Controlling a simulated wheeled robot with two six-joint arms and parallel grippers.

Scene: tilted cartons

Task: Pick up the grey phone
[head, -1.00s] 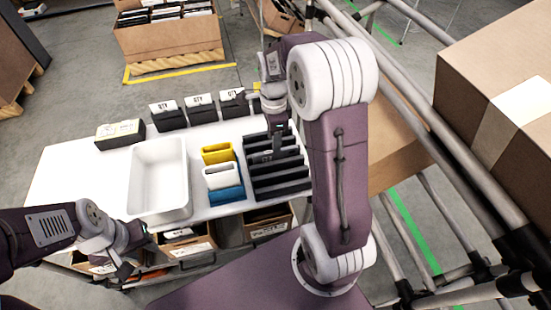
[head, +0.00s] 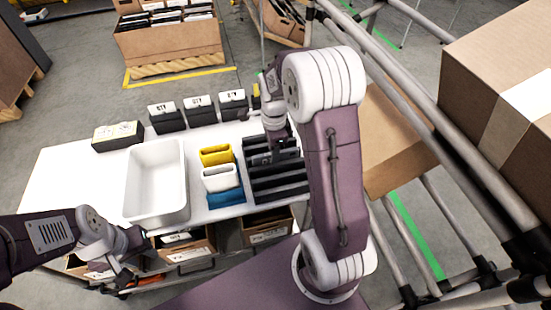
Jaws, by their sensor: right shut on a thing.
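The black slotted rack (head: 280,188) stands on the right part of the white table. My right gripper (head: 277,154) points down into the rack's back slots. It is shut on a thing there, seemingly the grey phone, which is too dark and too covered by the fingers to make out. My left gripper (head: 118,280) hangs low at the front left, off the table's front edge and away from the rack. Its fingers are too small and dark to tell open from shut.
A white bin (head: 157,212) stands left of yellow, white and blue holders (head: 219,178). Several black boxes with white labels (head: 199,112) line the back edge. Cartons (head: 266,229) sit below the front edge. A pipe frame (head: 440,130) with large cartons closes off the right.

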